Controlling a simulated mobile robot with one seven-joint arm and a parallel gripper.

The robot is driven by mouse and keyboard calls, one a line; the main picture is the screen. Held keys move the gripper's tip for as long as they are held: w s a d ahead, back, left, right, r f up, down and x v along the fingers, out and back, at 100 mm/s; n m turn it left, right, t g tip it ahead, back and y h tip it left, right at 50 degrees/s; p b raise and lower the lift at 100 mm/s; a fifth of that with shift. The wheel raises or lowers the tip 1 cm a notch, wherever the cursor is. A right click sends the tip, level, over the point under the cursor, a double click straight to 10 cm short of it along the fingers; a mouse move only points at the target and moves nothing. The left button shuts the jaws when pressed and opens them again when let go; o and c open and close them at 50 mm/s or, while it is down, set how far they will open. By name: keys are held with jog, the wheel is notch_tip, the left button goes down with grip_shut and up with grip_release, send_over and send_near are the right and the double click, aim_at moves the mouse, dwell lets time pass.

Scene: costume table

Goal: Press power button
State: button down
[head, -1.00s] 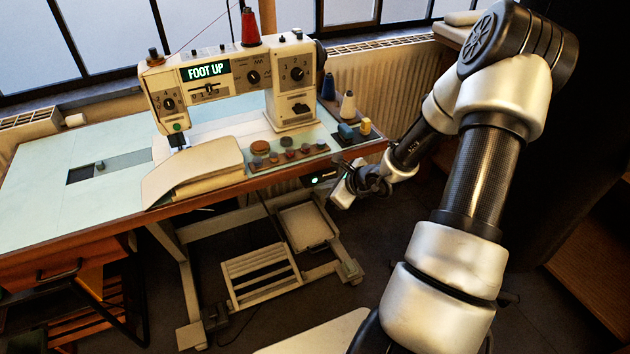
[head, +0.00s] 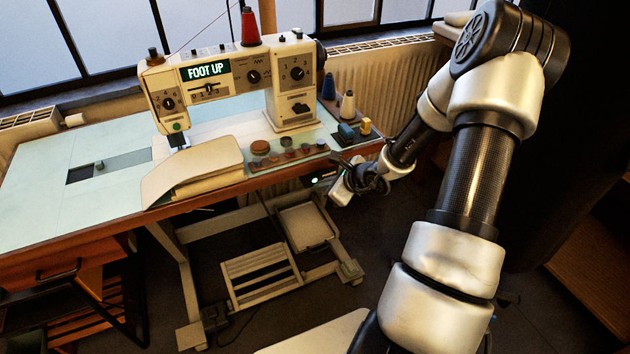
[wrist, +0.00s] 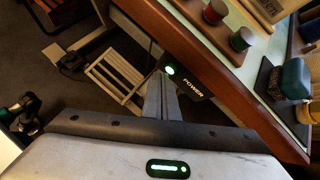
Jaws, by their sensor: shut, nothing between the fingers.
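The power button (wrist: 170,70) glows green on a small black box (wrist: 195,87) marked POWER, under the table's front edge. In the head view the box (head: 322,178) sits just left of my gripper (head: 338,192). In the wrist view my gripper (wrist: 165,78) is shut and empty, its fingertips right at the lower side of the button. I cannot tell whether they touch it. The sewing machine (head: 225,75) stands on the table and its display reads FOOT UP.
The table's wooden edge (wrist: 235,75) runs close above and right of my gripper. Spools and a tray of round items (head: 288,153) stand on the table top.

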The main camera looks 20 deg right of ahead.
jog(key=shift+w, duration=0.45)
dwell(0.4)
jog(key=shift+s, duration=0.1)
jog(key=shift+s+b, duration=0.4)
jog(key=shift+s, duration=0.45)
jog(key=s+b, duration=0.1)
jog(key=s, duration=0.5)
jog(key=shift+b, duration=0.3)
jog(key=shift+d, duration=0.1)
